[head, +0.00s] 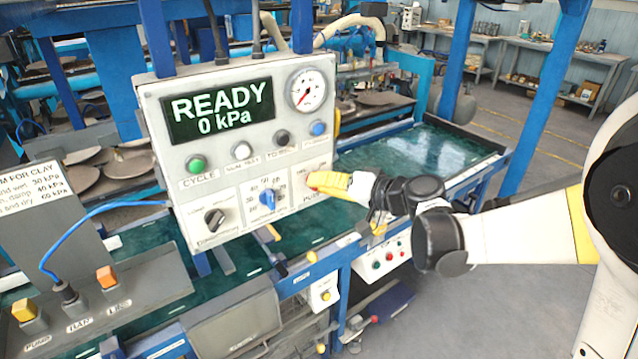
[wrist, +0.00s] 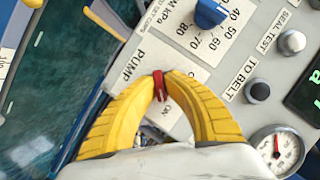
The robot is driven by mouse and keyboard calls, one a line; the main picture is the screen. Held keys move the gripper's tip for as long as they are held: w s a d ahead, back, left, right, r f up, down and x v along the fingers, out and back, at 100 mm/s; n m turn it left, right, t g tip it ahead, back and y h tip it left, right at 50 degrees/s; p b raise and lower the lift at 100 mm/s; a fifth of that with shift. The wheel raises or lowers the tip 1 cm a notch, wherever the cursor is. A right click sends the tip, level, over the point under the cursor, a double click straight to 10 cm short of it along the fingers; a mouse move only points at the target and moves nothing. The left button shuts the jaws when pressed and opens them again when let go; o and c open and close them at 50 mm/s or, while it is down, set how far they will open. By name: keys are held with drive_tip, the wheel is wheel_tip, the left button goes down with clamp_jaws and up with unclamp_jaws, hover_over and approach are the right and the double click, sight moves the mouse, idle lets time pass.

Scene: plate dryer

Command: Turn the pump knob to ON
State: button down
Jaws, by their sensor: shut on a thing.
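The red pump knob (wrist: 160,84) shows between the fingertips of my gripper (head: 328,183) in the wrist view. My gripper's yellow fingers are shut on the knob from both sides. The white knob plate carries the words PUMP and ON, with ON just beside the knob between the fingers; other lettering there is covered. In the head view the fingers hide most of the knob, at the lower right of the control panel (head: 228,167). The panel's display (head: 221,110) reads READY, 0 kPa. I cannot tell exactly which way the knob points.
A blue pressure knob (head: 267,198) and a black knob (head: 214,218) sit left of the pump knob. Push buttons, including a green one (head: 197,163), run above them. A round gauge (head: 309,90) is at the panel's upper right. Open floor lies at the right.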

drive_tip(key=c, duration=1.5)
unclamp_jaws()
drive_tip(key=v, duration=1.2)
drive_tip(key=shift+a, duration=0.1)
drive_tip(key=s+d+f+h+b, duration=0.1)
drive_tip(key=s+d+f+h, duration=0.2)
drive_tip(key=s, duration=0.3)
drive_tip(key=s+d+f+g+h, duration=0.1)
drive_tip(key=s+d+f+h, duration=0.2)
drive_tip(key=s, duration=0.4)
drive_tip(key=s+d+f+g+h+b, duration=0.1)
drive_tip(key=s+d+f+h, duration=0.2)
drive_tip(key=s+f+h, duration=0.1)
drive_tip(key=shift+s+f+h+b, duration=0.2)
drive_tip(key=shift+s+h+b, duration=0.15)
drive_tip(key=shift+s+h, duration=0.7)
